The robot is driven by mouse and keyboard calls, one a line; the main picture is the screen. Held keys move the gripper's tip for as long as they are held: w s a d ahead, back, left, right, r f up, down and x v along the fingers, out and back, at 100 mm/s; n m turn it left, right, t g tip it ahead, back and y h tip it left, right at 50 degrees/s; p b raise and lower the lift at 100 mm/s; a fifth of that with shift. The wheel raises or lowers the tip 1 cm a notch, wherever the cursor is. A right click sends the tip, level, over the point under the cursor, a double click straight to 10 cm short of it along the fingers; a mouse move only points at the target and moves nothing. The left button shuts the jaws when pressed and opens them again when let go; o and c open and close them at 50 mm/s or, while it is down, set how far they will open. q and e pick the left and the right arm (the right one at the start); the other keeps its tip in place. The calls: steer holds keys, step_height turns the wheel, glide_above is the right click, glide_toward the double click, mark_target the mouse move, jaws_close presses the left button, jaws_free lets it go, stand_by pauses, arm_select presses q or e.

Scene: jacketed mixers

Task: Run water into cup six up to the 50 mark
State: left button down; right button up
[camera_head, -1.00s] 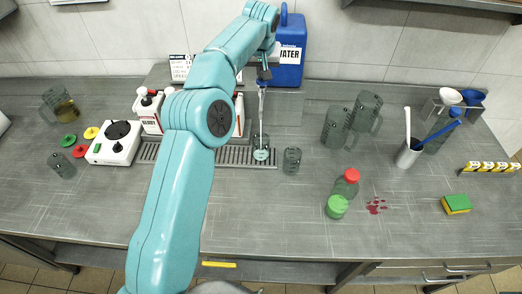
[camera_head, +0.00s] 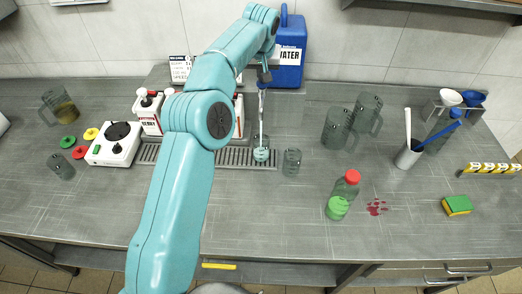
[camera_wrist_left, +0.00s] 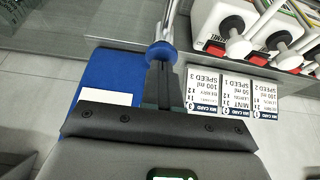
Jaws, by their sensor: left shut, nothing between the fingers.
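The blue WATER container (camera_head: 290,55) stands at the back wall. My left gripper (camera_head: 264,76) is at its tap, shut and empty. In the left wrist view the closed fingertips (camera_wrist_left: 161,66) are at the blue tap knob (camera_wrist_left: 161,50), touching or very close. A thin pale stream (camera_head: 262,108) runs down from the tap to a clear cup (camera_head: 261,150) on the drip grate (camera_head: 225,159). Pale liquid shows low in this cup; its number and marks are too small to read. My right gripper is not in view.
A clear cup (camera_head: 291,162) stands just right of the grate. Clear jugs (camera_head: 337,128), a red-capped bottle (camera_head: 342,195) and a utensil holder (camera_head: 408,154) are further right. A white mixer base (camera_head: 114,144) and syrup bottles (camera_head: 149,110) are left. The front middle counter is clear.

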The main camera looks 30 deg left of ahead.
arm_select(q)
step_height(320, 180, up, 3)
steer(key=p, duration=0.4)
steer(key=shift+r, duration=0.3)
steer(key=shift+w+r+p, duration=0.1)
steer(key=shift+r+p, duration=0.7)
steer(key=shift+p, duration=0.3)
steer(key=shift+r, duration=0.9)
